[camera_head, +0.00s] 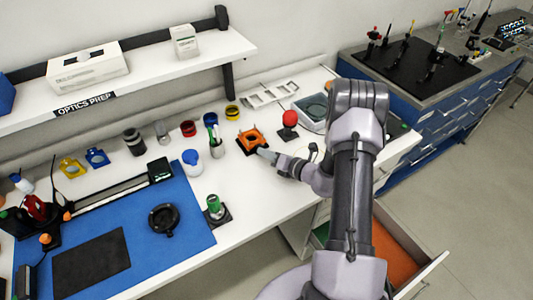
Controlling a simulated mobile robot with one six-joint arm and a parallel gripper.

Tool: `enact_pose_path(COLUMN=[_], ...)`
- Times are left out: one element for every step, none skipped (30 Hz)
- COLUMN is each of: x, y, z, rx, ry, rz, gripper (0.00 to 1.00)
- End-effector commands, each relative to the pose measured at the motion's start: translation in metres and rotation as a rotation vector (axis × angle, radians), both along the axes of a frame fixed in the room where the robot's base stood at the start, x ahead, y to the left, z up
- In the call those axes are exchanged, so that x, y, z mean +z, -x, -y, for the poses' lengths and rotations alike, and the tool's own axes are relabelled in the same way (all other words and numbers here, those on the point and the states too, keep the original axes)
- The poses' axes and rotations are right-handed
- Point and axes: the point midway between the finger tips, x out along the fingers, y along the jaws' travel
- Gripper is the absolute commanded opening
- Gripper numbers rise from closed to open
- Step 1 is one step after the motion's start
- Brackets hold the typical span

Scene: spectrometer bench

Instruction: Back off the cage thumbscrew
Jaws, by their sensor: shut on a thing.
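An orange cage-like mount (250,134) stands on a dark base on the white bench, near the middle of the view. My gripper (262,152) reaches in from the right, low and nearly level, with its tips at the mount's lower right side. It is shut on a small part there, which I take to be the cage thumbscrew. The tips hide that part, so its shape and how far it is turned cannot be seen.
A red-topped post (290,118) stands close behind my wrist, with a scale-like device (311,108) beyond it. A pen cup (217,146) and white-and-blue bottle (191,160) stand left. A drawer (405,262) is open at the lower right.

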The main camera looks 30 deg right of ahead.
Motion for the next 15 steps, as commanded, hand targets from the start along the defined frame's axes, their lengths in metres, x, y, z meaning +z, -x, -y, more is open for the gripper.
enact_pose_path(x=[0.0001, 0.0002, 0.0004, 0.0005, 0.0006, 0.001, 0.001, 0.001, 0.0009, 0.0012, 0.0012, 0.0009, 0.0009, 0.001, 0.0009], y=[0.0, 0.0001, 0.0002, 0.0002, 0.0002, 0.0001, -0.0001, 0.0001, 0.0002, 0.0001, 0.0002, 0.0003, 0.0001, 0.0001, 0.0003], z=[-0.0001, -0.0004, -0.0006, -0.0007, -0.0009, -0.0013, -0.0015, -0.0021, -0.0025, -0.0025, -0.0027, -0.0031, -0.0037, -0.0039, -0.0041], rx=[0.0, 0.0, 0.0, 0.0, 0.0, 0.0, 0.0, 0.001, 0.001, 0.001, 0.001, 0.0, 0.001, 0.002, 0.001], ry=[0.015, 0.028, 0.047, 0.064, 0.082, 0.112, 0.134, 0.159, 0.194, 0.221, 0.249, 0.286, 0.315, 0.345, 0.382], rz=[0.0, 0.001, 0.001, 0.002, 0.002, 0.003, 0.005, 0.005, 0.006, 0.007, 0.008, 0.009, 0.01, 0.012, 0.012], gripper=[0.0, 0.0, 0.0, 0.0, 0.0, 0.0, 0.0, 0.0, 0.0, 0.0, 0.0, 0.0, 0.0, 0.0, 0.0])
